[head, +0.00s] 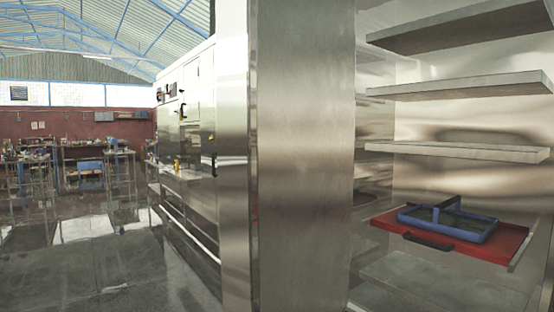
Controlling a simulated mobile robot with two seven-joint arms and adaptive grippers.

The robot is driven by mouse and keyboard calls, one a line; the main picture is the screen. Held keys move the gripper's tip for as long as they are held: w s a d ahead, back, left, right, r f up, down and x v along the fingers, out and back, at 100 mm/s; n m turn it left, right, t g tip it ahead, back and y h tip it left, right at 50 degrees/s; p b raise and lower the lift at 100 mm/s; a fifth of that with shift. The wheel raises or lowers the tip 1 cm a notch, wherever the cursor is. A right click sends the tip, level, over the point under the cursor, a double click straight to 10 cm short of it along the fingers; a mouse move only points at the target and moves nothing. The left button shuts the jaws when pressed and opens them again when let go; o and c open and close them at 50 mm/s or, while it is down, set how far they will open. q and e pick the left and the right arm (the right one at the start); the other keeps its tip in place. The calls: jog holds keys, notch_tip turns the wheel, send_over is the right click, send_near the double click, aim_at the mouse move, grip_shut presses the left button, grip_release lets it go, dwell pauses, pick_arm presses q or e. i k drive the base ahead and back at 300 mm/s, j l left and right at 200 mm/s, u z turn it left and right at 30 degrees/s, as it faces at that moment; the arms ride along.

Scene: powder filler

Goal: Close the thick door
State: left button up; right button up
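A thick brushed-metal door (303,150) stands open in the middle of the head view, seen nearly edge-on and running from the top of the picture to the bottom. To its right is the open inside of a metal cabinet with several shelves (465,87). I cannot see the door's handle or its hinges. Neither of my grippers is in view.
A red tray (485,243) with a black handle sits low in the cabinet, with a blue open container (447,222) on it. A row of metal cabinets (190,110) stands at left behind the door. The floor (100,260) at left is clear; cluttered workbenches are far back.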

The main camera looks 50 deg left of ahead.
aim_at(286, 70)
jog(key=j+u, duration=0.1)
jog(key=j, duration=1.1)
jog(key=i+j+u, duration=0.15)
jog(key=j, duration=0.5)
jog(key=j+u, duration=0.1)
jog(key=j, duration=0.5)
jog(key=k+j, duration=0.4)
jog(key=j, duration=0.2)
jog(key=k, duration=0.1)
jog(key=i+l+z, duration=0.1)
jog(key=z, duration=0.25)
